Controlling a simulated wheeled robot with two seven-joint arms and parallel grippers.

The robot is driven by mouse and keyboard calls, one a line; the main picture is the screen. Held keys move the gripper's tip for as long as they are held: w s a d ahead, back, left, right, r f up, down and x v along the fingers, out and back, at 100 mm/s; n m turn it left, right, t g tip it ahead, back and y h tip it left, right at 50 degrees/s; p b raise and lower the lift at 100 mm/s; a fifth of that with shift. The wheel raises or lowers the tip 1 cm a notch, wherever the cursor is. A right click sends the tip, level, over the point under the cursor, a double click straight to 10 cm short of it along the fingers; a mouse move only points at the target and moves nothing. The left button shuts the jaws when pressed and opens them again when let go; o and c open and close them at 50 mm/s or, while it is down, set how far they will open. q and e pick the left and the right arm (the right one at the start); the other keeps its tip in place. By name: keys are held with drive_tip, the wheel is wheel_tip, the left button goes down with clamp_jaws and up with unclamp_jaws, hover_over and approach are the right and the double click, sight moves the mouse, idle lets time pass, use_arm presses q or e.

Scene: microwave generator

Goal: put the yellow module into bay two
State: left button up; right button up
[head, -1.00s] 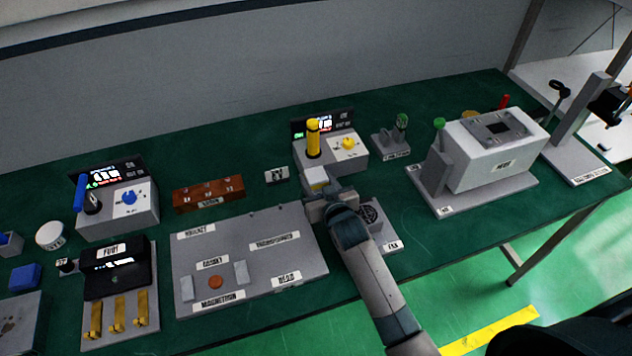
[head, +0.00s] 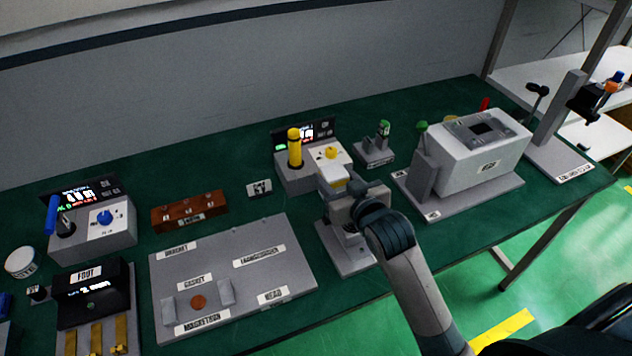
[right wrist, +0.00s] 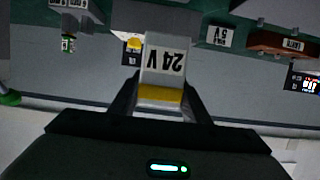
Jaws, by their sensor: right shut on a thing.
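The yellow module is a pale block with a yellow band. It shows in the head view (head: 331,174) and, with an upside-down "24 V" label, in the right wrist view (right wrist: 163,58). My right gripper (head: 347,194) is shut on it, one finger on each side, in the right wrist view (right wrist: 160,103). It holds the module in front of the grey box with a yellow knob (head: 330,153), over the back of the fan plate (head: 345,258). I cannot make out which place is bay two. My left gripper is not in view.
A small labelled block (head: 259,189) and a brown block (head: 188,212) lie to the left. A large grey labelled plate (head: 235,270) lies in front of them. A white box on a stand (head: 480,158) and a small green-topped fixture (head: 374,150) stand to the right.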

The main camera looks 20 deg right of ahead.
drive_tip(key=shift+s+d+r, duration=0.7)
drive_tip(key=shift+s, duration=0.15)
drive_tip(key=shift+s+a+f+b, duration=0.15)
drive_tip(key=shift+a+f+b, duration=0.05)
drive_tip(key=shift+a+b, duration=0.15)
drive_tip(key=s+a+f+b, duration=0.1)
drive_tip(key=s+a+b, duration=0.2)
drive_tip(key=s+a, duration=0.1)
drive_tip(key=shift+a+h, duration=0.3)
drive_tip(key=shift+a, duration=0.55)
drive_tip(key=shift+d, duration=0.1)
